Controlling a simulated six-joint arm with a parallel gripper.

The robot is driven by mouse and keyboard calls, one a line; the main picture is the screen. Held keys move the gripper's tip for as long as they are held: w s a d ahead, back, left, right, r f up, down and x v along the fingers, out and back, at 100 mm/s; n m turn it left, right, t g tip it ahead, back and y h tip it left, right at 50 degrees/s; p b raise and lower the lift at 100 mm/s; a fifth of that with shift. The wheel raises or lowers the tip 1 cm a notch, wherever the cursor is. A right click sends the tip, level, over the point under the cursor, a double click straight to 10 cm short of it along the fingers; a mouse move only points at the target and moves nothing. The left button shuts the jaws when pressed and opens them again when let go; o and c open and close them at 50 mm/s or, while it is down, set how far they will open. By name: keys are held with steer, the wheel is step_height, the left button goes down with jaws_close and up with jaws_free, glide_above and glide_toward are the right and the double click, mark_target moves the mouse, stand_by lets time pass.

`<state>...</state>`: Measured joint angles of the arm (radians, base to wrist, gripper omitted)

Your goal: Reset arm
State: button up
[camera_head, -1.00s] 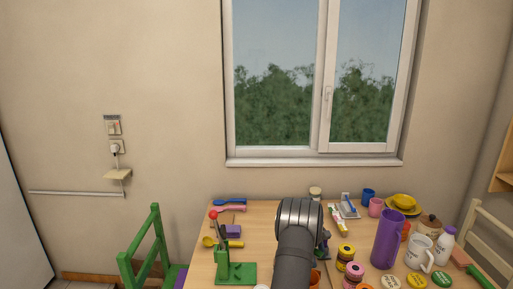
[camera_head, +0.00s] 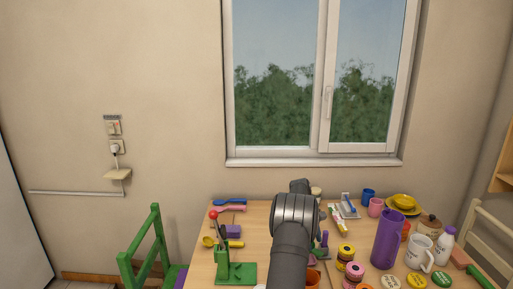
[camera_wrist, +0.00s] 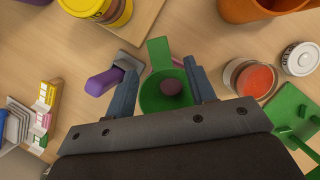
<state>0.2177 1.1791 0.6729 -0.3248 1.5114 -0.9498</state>
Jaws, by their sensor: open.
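My gripper (camera_wrist: 160,68) shows in the wrist view with its two fingers apart. Below the fingers is a green round dish with a handle (camera_wrist: 158,101), holding a dark brownish ball (camera_wrist: 171,87). The ball appears in the gap between the fingers, but no finger is seen closed on it. In the head view my arm rises over the table (camera_head: 259,211) from the front middle. My fingers are hidden there behind my arm.
A purple-handled tool (camera_wrist: 104,82) lies close left of the fingers. A glass jar with orange contents (camera_wrist: 256,80) and a green stand (camera_wrist: 296,115) are on the right. A tall purple cup (camera_head: 388,238) and several mugs and lids crowd the table's right side.

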steer(key=v, duration=1)
steer(key=x, duration=1.7)
steer(key=shift+s+f, duration=0.15)
steer(key=shift+f, duration=0.1)
step_height(320, 180, up, 7)
steer(key=shift+r, duration=0.25)
steer(key=shift+s+d+r+n, duration=0.1)
steer(key=shift+s+r+n, duration=0.1)
steer(key=shift+r, duration=0.2)
steer(key=shift+s+d+r+n, duration=0.1)
steer(key=shift+s+r+n, duration=0.1)
steer(key=shift+r, duration=0.2)
steer(key=shift+s+d+r+n+t, duration=0.1)
steer(key=shift+s+r+n+t, duration=0.2)
steer(key=shift+s+r+n, duration=0.2)
steer(key=s+a+r+n+t+h, duration=0.1)
steer(key=s+r+n+t, duration=0.1)
steer(key=s+r+n, duration=0.2)
steer(key=s+n, duration=0.2)
steer(key=s, duration=0.2)
steer(key=shift+s+a+n+t, duration=0.3)
steer(key=shift+s+n, duration=0.1)
